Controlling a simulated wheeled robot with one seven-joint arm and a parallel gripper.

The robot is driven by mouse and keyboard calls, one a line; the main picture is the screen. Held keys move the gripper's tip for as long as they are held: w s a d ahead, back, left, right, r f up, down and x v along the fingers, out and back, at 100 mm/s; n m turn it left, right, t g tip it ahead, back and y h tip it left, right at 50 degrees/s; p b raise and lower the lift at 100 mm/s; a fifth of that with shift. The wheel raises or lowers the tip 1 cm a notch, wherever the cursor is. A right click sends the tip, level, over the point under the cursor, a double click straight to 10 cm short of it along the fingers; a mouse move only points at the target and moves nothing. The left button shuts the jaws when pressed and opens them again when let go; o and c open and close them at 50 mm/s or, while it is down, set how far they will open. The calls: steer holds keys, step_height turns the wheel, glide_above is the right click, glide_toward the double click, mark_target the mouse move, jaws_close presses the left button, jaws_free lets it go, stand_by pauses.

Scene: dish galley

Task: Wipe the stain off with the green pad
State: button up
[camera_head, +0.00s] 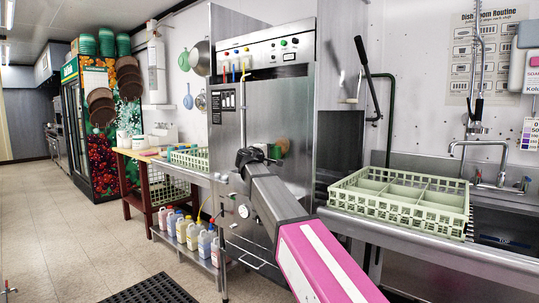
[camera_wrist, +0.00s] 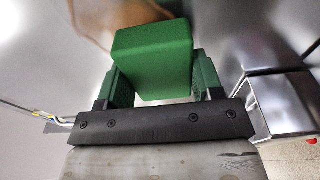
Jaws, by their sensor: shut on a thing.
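The green pad (camera_wrist: 152,62) is a block held between the two green fingers of my gripper (camera_wrist: 155,75) in the wrist view. In the head view, my gripper (camera_head: 270,154) is at the steel front of the tall dish machine (camera_head: 262,105), with a small part of the green pad (camera_head: 282,146) showing. A brown stain (camera_wrist: 92,22) shows on the steel surface behind the pad in the wrist view, at its upper left. The pad hides part of it. I cannot tell whether the pad touches the steel.
A green dish rack (camera_head: 400,207) stands on the steel counter to the right, beside the sink tap (camera_head: 475,150). Several bottles (camera_head: 182,230) stand on a low shelf at left. A black mat (camera_head: 150,290) lies on the floor. The tiled floor at left is clear.

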steer(key=shift+w+d, duration=0.4)
steer(key=shift+w, duration=0.1)
steer(key=shift+s, duration=0.1)
stand_by(0.3)
